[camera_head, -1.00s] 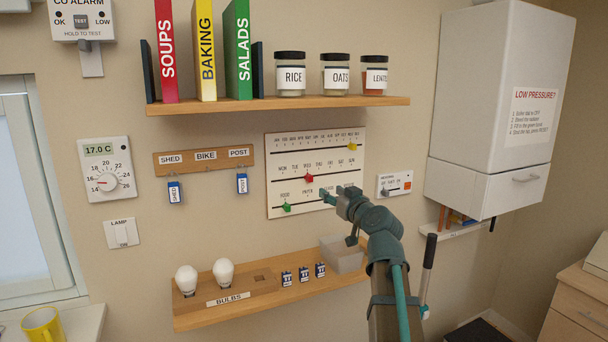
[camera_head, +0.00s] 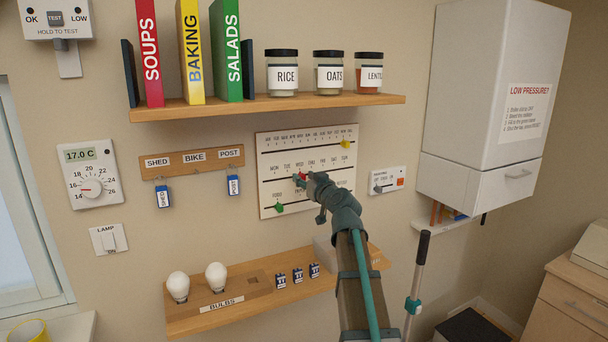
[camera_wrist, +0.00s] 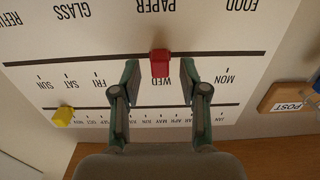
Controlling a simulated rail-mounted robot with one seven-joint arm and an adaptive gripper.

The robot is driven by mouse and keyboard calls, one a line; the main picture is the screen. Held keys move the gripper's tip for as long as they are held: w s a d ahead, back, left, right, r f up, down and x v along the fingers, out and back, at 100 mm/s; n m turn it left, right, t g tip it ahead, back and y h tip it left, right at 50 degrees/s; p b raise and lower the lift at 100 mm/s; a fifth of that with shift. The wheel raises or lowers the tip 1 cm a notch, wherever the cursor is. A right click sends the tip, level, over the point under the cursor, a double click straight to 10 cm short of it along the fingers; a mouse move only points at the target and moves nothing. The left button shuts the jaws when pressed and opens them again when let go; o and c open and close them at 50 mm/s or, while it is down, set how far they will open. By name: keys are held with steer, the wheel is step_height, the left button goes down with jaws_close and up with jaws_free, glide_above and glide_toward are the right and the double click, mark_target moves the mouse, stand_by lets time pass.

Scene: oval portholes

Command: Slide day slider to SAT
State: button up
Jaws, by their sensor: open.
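The day slider is a red knob (camera_head: 304,176) on the middle line of a white calendar board (camera_head: 265,195). In the wrist view, which shows the board upside down, the red knob (camera_wrist: 160,63) sits at the WED label. SAT (camera_wrist: 71,83) is further left there, between FRI and SUN. My gripper (camera_wrist: 160,72) is open, with one finger on each side of the red knob and a visible gap to both. THU and TUE are hidden behind the fingers. In the head view my gripper (camera_head: 303,187) covers part of the board just below the knob.
A yellow knob (camera_head: 345,143) is on the board's upper month line, a green knob (camera_head: 279,208) on its lower line. A small switch panel (camera_head: 388,181) is to the right. A jar shelf (camera_head: 270,107) is above and a bulb shelf (camera_head: 200,322) below.

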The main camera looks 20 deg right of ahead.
steer(key=shift+w, duration=0.5)
jaws_close()
